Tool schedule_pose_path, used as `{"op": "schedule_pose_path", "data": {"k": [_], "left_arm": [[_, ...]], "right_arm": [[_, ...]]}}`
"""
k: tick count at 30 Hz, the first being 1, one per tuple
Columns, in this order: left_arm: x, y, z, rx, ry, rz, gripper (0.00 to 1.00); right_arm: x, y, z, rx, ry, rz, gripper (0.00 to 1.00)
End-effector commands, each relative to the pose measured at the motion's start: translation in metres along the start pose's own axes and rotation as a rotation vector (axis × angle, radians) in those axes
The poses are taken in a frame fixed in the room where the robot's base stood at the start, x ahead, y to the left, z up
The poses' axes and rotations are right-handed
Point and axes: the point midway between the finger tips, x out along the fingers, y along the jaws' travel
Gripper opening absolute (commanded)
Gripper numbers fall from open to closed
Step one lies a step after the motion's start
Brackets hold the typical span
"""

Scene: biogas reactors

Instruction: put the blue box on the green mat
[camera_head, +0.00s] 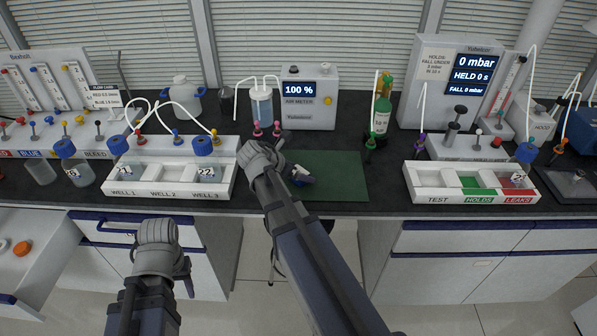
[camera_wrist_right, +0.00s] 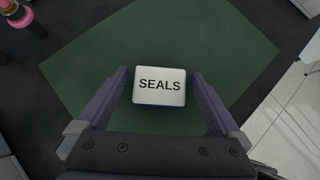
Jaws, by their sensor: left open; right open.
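The blue box (camera_wrist_right: 159,87) has a white top marked SEALS and a blue side showing along its lower edge in the right wrist view. It appears over the green mat (camera_wrist_right: 110,45); whether it touches the mat is unclear. My right gripper (camera_wrist_right: 160,75) is open, with a finger on each side of the box and gaps between. In the head view, the mat (camera_head: 340,180) lies on the dark bench, and the box (camera_head: 301,172) is partly hidden by my right gripper (camera_head: 298,179). My left gripper (camera_head: 185,274) is open and low at the left, before the bench.
A white tray marked WELL (camera_head: 170,190) stands left of the mat. A tray marked TEST, HOLDS and LEAKS (camera_head: 470,196) stands right. The mat's right part is clear.

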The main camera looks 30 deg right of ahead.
Motion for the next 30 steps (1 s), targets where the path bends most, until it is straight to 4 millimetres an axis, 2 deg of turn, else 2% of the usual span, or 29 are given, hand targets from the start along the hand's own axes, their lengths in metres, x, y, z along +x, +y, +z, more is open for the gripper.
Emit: {"op": "schedule_pose_path", "data": {"k": [5, 12, 18, 24, 30], "left_arm": [[-0.022, -0.002, 0.001, 0.0, 0.0, 0.0, 0.47], [-0.057, -0.005, 0.003, 0.0, 0.0, 0.0, 0.47], [-0.077, -0.007, 0.004, 0.0, 0.0, 0.0, 0.47], [-0.086, -0.008, 0.005, 0.0, 0.0, 0.0, 0.47], [-0.086, -0.008, 0.005, 0.0, 0.0, 0.0, 0.47]], "right_arm": [[-0.026, -0.001, 0.005, -0.001, 0.0, 0.001, 1.0], [-0.075, 0.0, 0.006, -0.002, 0.0, 0.002, 1.0], [-0.105, 0.0, 0.004, -0.002, 0.0, 0.002, 1.0], [-0.119, 0.0, 0.002, 0.0, 0.0, 0.0, 1.0], [-0.122, 0.0, 0.001, 0.0, 0.0, 0.0, 1.0]]}}
